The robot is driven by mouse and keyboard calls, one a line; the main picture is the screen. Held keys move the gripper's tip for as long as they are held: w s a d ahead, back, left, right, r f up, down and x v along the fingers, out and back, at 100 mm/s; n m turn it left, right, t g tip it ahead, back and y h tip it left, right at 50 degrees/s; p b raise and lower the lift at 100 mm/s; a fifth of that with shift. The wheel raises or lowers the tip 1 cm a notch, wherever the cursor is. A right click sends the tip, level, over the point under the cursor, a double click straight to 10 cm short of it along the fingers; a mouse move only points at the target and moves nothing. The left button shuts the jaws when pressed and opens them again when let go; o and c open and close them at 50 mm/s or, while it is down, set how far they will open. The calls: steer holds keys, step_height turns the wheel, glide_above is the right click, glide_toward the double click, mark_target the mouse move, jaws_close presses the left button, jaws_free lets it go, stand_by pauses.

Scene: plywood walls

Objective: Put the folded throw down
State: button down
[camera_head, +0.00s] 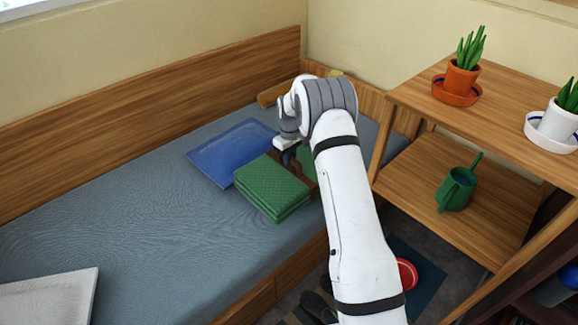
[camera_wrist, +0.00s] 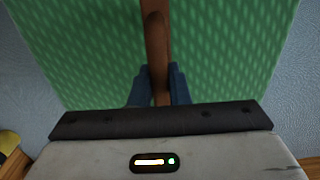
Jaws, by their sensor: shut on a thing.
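The folded throw (camera_head: 268,186) is green, stacked in thick layers, at the right part of the bed in the head view. In the wrist view the throw (camera_wrist: 85,45) fills most of the picture, with a brown strap (camera_wrist: 156,38) running across its middle. My gripper (camera_wrist: 158,88) is shut on this strap, a dark finger on each side. In the head view my gripper (camera_head: 291,156) is at the throw's far right side, partly hidden by my arm. I cannot tell whether the throw touches the mattress or hangs just above it.
The grey-blue bed (camera_head: 130,222) has much free room to the left. A blue cushion (camera_head: 225,152) lies just behind the throw. A white pillow (camera_head: 50,300) is at the near left. A wooden shelf (camera_head: 415,180) with potted plants and a green watering can (camera_head: 456,190) stands right.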

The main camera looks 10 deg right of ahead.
mark_target(290, 168)
steer(key=shift+f, duration=3.1)
steer(key=shift+f+b, duration=0.15)
steer(key=shift+b, duration=0.2)
steer(key=c, duration=1.4)
jaws_free()
steer(key=shift+o, duration=0.2)
